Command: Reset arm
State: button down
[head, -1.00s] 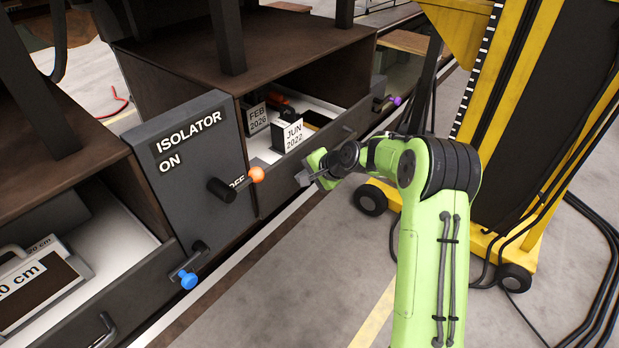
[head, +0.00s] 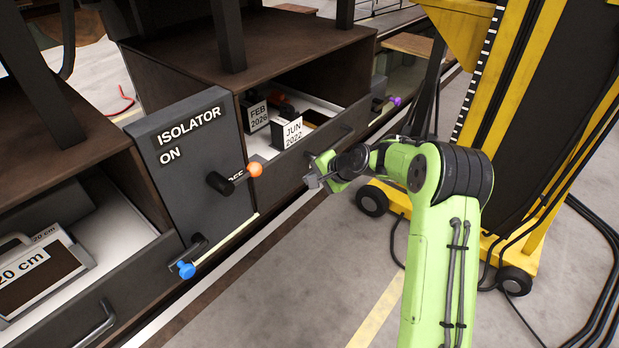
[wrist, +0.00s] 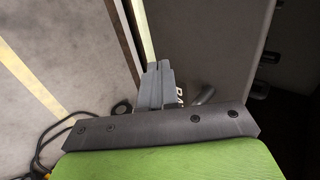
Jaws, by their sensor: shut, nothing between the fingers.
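My gripper (head: 312,181) is at the end of my green arm, just in front of the open drawer on the right of the isolator panel. Its fingers are together with nothing between them. In the wrist view my gripper (wrist: 156,72) shows shut, with a dark grey surface and a handle (wrist: 205,95) beside it. The open drawer (head: 330,141) holds a block labelled JUN 2022 (head: 291,132) and one labelled FEB 2026 (head: 256,115). Whether my gripper touches the drawer front cannot be told.
The isolator panel (head: 190,175) has a lever with an orange knob (head: 254,170). A blue knob (head: 186,270) is below it. A left drawer holds a case labelled 20 cm (head: 35,275). A yellow wheeled jack (head: 540,120) stands right. Floor (head: 290,290) in front is clear.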

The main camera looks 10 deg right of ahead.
jog(key=v, duration=1.1)
jog(key=s+a+r+n+g+h+b, duration=0.1)
jog(key=s+a+r+n+h, duration=0.15)
jog(key=s, duration=0.55)
jog(key=s+a+r+n+g+h, duration=0.1)
jog(key=s+a+r+n+h, duration=0.2)
jog(key=s, duration=0.5)
jog(key=s+d+f+n, duration=0.1)
jog(key=s+n, duration=0.4)
jog(key=s, duration=1.2)
jog(key=shift+s+b, duration=0.3)
jog(key=shift+s, duration=0.05)
